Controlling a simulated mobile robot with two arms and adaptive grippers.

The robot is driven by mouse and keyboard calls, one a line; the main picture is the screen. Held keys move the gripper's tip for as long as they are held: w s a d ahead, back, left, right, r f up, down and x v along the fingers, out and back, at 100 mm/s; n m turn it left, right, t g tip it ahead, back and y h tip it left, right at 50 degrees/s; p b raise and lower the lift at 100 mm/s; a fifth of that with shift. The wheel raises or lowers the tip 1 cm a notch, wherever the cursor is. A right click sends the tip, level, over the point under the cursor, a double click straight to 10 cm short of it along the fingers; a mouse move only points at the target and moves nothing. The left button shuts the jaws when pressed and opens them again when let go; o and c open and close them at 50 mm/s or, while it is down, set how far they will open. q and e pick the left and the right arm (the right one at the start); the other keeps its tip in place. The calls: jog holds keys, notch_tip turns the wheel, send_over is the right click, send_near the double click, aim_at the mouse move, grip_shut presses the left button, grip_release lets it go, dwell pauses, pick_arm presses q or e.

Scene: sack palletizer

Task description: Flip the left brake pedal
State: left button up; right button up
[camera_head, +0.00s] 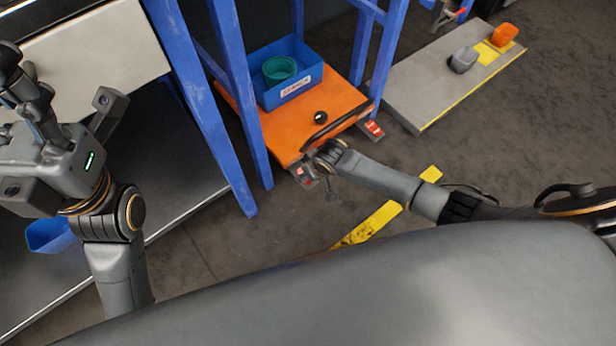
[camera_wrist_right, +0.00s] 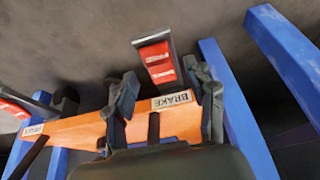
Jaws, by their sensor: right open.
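The left brake pedal (camera_head: 303,176) sits at the near edge of the orange cart (camera_head: 275,133), partly hidden by my right gripper (camera_head: 318,163). In the right wrist view, this red-topped pedal (camera_wrist_right: 154,60) sticks out beyond the cart edge, by a BRAKE label (camera_wrist_right: 172,101). My right gripper (camera_wrist_right: 165,82) is open, with its fingers apart on either side of the pedal's line. I cannot tell whether they touch it. The other red pedal (camera_head: 373,128) is to the right. My left gripper (camera_head: 25,85) is raised at the far left, away from the cart; its finger opening is unclear.
A blue bin (camera_head: 288,88) with a green bowl (camera_head: 279,69) and a small black round thing (camera_head: 321,117) are on the cart. Blue posts (camera_head: 205,105) stand close left of it. A grey platform (camera_head: 430,90) lies at the upper right.

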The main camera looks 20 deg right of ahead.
jog(key=shift+w+f, duration=0.2)
jog(key=shift+f, duration=0.45)
jog(key=shift+c, duration=0.4)
grip_shut()
jog(key=shift+w+a+r+g+p, duration=0.1)
jog(key=shift+w+r+g+p, duration=0.1)
jog(key=shift+r+g+p, duration=0.15)
jog(key=shift+f+g+h, duration=0.25)
jog(key=shift+g+h, duration=0.05)
jog(key=shift+g, duration=0.15)
jog(key=shift+o, duration=0.4)
grip_release()
